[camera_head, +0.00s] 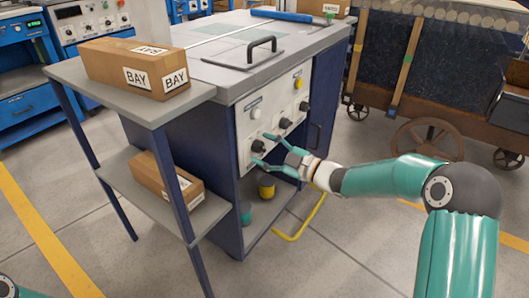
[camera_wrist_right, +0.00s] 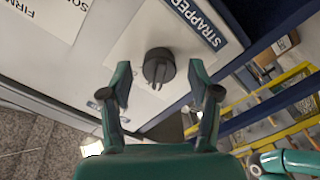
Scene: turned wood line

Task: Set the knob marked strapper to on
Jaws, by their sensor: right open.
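The strapper knob (camera_wrist_right: 158,66) is a round black knob with a raised ridge on a white panel (camera_wrist_right: 85,65). A "STRAPPER" label (camera_wrist_right: 195,20) is beside it in the right wrist view. The ridge points roughly down in that view. A small blue label, too small to read, partly shows by the left finger. My right gripper (camera_wrist_right: 159,82) is open, with one finger on each side of the knob and a visible gap on both sides. In the head view, my right gripper (camera_head: 262,149) is at the lower part of the cabinet's panel. My left gripper is out of view.
Other black knobs (camera_head: 284,123) and a yellow button (camera_head: 298,84) are on the same panel. A grey shelf (camera_head: 90,78) with cardboard boxes (camera_head: 135,66) stands left of the cabinet. A yellow tube frame (camera_head: 302,220) is below my right arm. A wheeled cart stands at the right.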

